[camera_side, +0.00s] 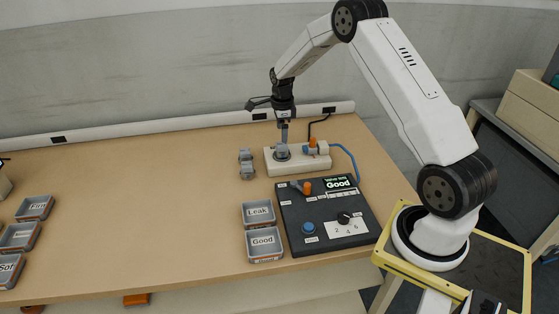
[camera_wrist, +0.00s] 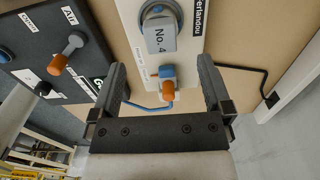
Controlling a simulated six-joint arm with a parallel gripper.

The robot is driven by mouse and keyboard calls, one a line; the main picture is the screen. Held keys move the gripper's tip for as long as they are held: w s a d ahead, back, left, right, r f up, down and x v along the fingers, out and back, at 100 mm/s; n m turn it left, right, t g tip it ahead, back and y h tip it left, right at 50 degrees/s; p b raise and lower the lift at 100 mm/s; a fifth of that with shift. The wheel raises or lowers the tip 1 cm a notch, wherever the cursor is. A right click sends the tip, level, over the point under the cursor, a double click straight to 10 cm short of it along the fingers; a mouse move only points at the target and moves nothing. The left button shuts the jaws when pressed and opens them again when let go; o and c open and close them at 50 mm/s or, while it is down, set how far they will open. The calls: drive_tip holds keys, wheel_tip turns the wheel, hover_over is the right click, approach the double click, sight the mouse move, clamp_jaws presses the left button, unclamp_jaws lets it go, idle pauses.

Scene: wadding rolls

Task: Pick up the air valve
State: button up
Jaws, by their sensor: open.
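A grey air valve labelled No. 4 (camera_wrist: 160,38) sits on a round seat of the white test block; it also shows in the side view (camera_side: 283,152). My gripper (camera_side: 284,134) points down just above this valve. In the wrist view my gripper (camera_wrist: 160,72) is open, with its two dark fingers apart and nothing between the tips that I can tell is held. The valve lies beyond the fingertips, near the top of that view. Two more grey pieces that look like valves (camera_side: 246,163) stand on the table left of the block.
The white block (camera_side: 312,162) has an orange-handled fitting with a blue hose. A dark control panel (camera_side: 327,222) with a screen reading Good stands in front. Trays marked Leak (camera_side: 258,226) and Good (camera_side: 264,256) lie left of it. More trays stand far left; mid-left table is clear.

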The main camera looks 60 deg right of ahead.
sight(282, 144)
drive_tip(key=shift+f, duration=3.9)
clamp_jaws()
drive_tip(key=shift+r, duration=0.15)
drive_tip(key=shift+r, duration=0.9)
drive_tip(key=s+a+r, duration=0.5)
drive_tip(key=s+r, duration=0.6)
drive_tip(key=s, duration=0.2)
